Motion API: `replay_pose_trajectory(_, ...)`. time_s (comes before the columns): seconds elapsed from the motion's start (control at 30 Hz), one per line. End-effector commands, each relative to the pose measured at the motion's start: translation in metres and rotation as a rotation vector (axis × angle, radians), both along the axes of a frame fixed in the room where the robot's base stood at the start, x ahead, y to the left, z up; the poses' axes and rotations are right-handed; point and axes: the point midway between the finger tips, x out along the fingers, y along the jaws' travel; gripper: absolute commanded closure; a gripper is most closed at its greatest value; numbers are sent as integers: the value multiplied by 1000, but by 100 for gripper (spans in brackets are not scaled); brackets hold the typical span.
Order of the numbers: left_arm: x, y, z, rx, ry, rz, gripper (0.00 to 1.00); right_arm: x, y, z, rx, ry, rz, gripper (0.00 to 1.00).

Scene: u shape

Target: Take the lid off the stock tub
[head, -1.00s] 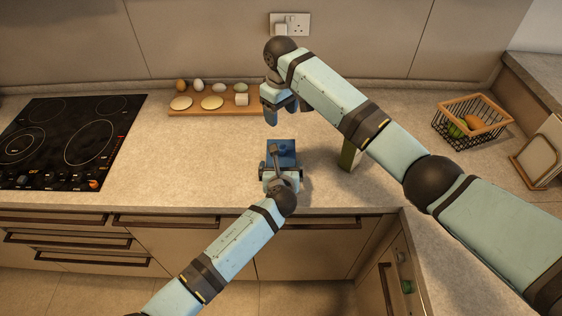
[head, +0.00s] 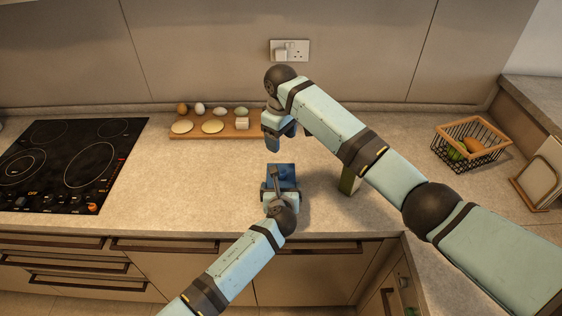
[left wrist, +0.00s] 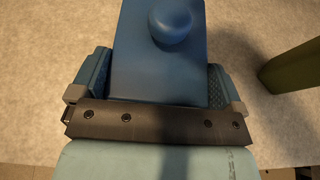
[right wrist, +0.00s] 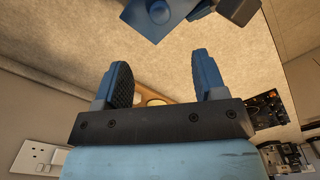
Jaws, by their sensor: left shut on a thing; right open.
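The blue stock tub stands at the counter's front edge, its lid (head: 283,170) on top. The lid, with a round knob, fills the upper middle of the left wrist view (left wrist: 150,65) and shows at the top of the right wrist view (right wrist: 148,17). The lid hides most of the tub's body from above. My left gripper (head: 281,188) is shut on the tub, one finger on each side, as the left wrist view (left wrist: 157,80) shows. My right gripper (head: 281,138) is open and empty, above and behind the tub, fingers down; they show in the right wrist view (right wrist: 162,65).
A green block-like object (head: 349,181) stands right of the tub, partly behind my right arm. A wooden board (head: 190,130) with eggs and other pieces lies at the back. A hob (head: 70,165) is left, a wire basket (head: 470,145) right. The counter between hob and tub is clear.

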Motion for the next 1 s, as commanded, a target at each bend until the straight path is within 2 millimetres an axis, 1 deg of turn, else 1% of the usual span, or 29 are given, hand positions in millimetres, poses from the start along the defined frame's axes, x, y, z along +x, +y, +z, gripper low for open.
replay_pose_trajectory(0.2,0,0,0,0,1,0,49,0,1,-8,3,1,346,35)
replay_pose_trajectory(0.3,0,0,0,0,1,0,49,0,1,-12,1,1,483,35)
replay_pose_trajectory(0.4,0,0,0,0,1,0,49,0,0,-14,1,3,579,35)
replay_pose_trajectory(0.57,0,0,-1,0,1,0,49,0,0,-21,0,2,642,35)
replay_pose_trajectory(0.67,0,0,-1,0,1,0,49,0,0,-31,-1,3,646,35)
replay_pose_trajectory(1.0,0,0,0,0,1,0,49,-1,0,-95,0,5,643,35)
